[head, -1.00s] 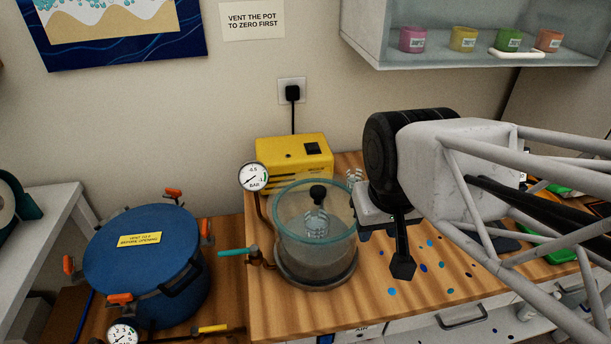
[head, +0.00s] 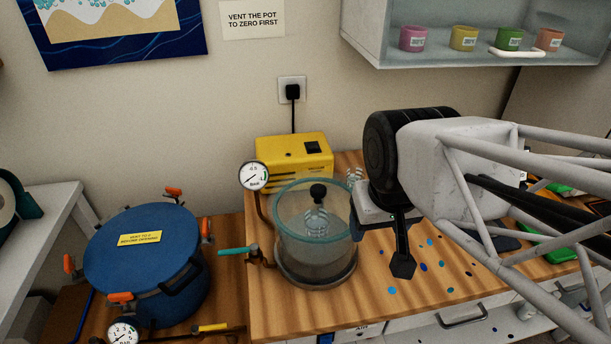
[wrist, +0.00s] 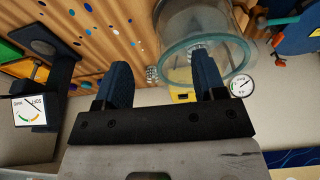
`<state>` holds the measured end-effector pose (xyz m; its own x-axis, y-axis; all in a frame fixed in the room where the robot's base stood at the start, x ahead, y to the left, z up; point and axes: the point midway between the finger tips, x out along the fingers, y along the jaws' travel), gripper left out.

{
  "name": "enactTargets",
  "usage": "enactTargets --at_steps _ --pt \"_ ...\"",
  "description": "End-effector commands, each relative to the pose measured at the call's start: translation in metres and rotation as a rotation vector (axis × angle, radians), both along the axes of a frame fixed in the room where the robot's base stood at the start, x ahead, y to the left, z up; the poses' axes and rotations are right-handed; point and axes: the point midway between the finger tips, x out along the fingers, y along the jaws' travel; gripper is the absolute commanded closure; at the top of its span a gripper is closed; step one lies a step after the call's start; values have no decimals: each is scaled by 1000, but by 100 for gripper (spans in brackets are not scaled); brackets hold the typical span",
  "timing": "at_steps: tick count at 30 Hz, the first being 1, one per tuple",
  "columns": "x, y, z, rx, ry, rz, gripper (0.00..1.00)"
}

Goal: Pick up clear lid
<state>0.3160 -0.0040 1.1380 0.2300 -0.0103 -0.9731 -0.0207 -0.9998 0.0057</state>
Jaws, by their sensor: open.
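The clear lid (head: 297,203) lies on top of a clear round chamber (head: 308,248) with a teal-tinted rim. A black knob (head: 318,192) stands up from its middle. My gripper (head: 380,245) is open and empty, just right of the chamber in the head view, fingers pointing down and apart from the lid. In the wrist view my gripper (wrist: 162,72) shows two separated dark fingers. The chamber (wrist: 190,22) is there behind the right finger, which hides part of it.
A yellow pump (head: 293,160) and a dial gauge (head: 254,176) stand close behind the chamber. A teal-handled valve (head: 238,252) sticks out left. A blue pot (head: 145,255) with orange clamps stands further left. A shelf with colored cups (head: 463,39) hangs at upper right.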

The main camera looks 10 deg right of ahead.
Motion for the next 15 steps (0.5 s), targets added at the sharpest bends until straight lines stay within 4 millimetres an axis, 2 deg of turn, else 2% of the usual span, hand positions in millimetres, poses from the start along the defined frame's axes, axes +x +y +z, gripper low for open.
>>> enactTargets --at_steps 8,15 --pt "12 3 5 15 17 -52 36" --pt "53 17 18 58 77 -245 36"
